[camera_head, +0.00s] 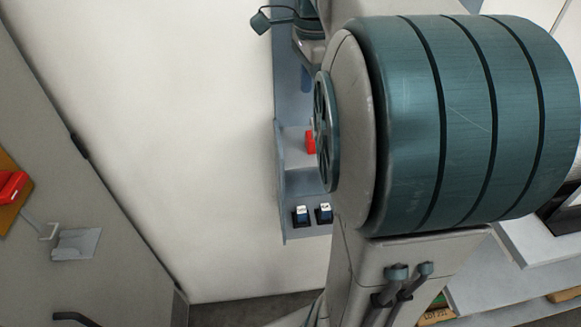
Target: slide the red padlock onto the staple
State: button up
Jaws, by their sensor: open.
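A red block-like thing (12,187) lies on an orange board at the left edge, partly cut off; it may be the red padlock, but I cannot make out a shackle. Another, smaller red thing (310,142) sits on a shelf in the middle, partly hidden behind my arm. A small pale bracket (48,231), which may be the staple, stands out from the grey panel beside a light metal plate (77,245). My large teal arm joint fills the right half. I cannot make out my gripper's jaws in this view.
Two small dark switches with white labels (302,215) (323,213) sit low on the blue-grey panel (298,185). A dark handle (78,318) is at the lower left. The pale area between the grey panel and the blue-grey one is bare.

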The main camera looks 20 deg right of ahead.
jog(key=s+a+f+n+t, duration=0.3)
jog(key=s+a+f+n, duration=0.8)
jog(key=n, duration=0.8)
notch_tip(320, 180, down, 2)
jog(key=shift+s+f+n+t, duration=0.25)
jog(key=shift+s+n+t, duration=0.15)
jog(key=shift+o, duration=0.4)
